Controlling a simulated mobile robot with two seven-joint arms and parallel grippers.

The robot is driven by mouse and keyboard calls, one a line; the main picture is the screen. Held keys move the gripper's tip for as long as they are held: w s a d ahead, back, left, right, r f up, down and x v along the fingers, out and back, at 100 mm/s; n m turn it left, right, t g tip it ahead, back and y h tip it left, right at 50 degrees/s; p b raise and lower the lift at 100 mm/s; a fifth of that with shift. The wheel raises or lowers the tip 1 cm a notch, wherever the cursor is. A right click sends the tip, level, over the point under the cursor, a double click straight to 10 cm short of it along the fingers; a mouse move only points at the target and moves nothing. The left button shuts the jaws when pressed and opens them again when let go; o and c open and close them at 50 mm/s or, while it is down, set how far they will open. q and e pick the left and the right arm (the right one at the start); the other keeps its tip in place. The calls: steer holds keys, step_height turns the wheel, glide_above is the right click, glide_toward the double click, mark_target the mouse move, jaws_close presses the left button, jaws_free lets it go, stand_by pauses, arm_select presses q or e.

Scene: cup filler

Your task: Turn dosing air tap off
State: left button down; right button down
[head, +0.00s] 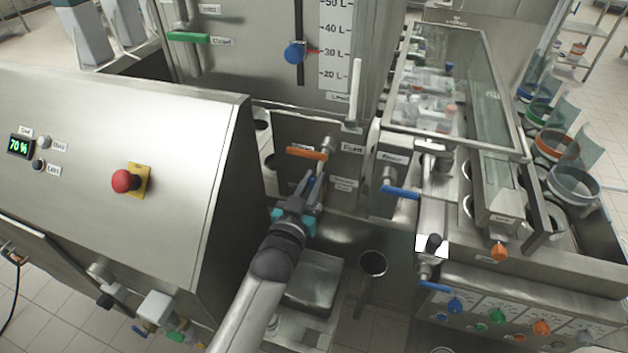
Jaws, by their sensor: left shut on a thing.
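My left gripper (311,182) reaches in from the bottom to the front of the steel filler body. It is shut on a small blue tap handle (313,184), which is mostly hidden by the fingers. An orange tap handle (306,153) lies level just above the fingers. Another blue tap handle (401,192) sticks out sideways to the right, apart from the gripper. The small labels are too blurred to tell for sure which one names the dosing air tap. My right gripper is not in view.
A steel control cabinet with a red emergency button (123,181) and a 70 % display (19,146) stands at left. A clear-covered conveyor (440,90) runs at right. Below it are several coloured knobs and a low blue handle (434,286). A steel platform (314,284) lies beside my arm.

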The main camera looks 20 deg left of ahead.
arm_select(q)
steer(key=n, duration=0.1)
steer(key=a+n+p, duration=0.1)
steer(key=shift+a+f+n, duration=0.1)
steer(key=shift+a+n, duration=0.2)
steer(key=shift+a+f+n, duration=0.2)
steer(key=shift+a+n, duration=0.25)
steer(key=shift+n, duration=0.55)
steer(key=n, duration=0.1)
steer(key=a+f+n, duration=0.1)
steer(key=n, duration=0.1)
steer(key=shift+a+f+n, duration=0.15)
steer(key=shift+a+n, duration=0.15)
steer(key=n, duration=0.1)
steer(key=a+f+n+b, duration=0.1)
steer(key=shift+f+n, duration=0.15)
steer(key=shift+n, duration=0.15)
steer(key=shift+a+f+n+b, duration=0.2)
steer(key=shift+f+n+b, duration=0.25)
steer(key=shift+n+b, duration=0.45)
steer(key=n, duration=0.1)
steer(key=f+n+b, duration=0.1)
steer(key=n, duration=0.1)
steer(key=shift+a+f+b, duration=0.25)
steer(key=shift+b, duration=0.05)
steer(key=shift+f+n+b, duration=0.35)
steer(key=shift+n+b, duration=0.1)
steer(key=shift+n, duration=0.35)
steer(key=shift+f, duration=0.1)
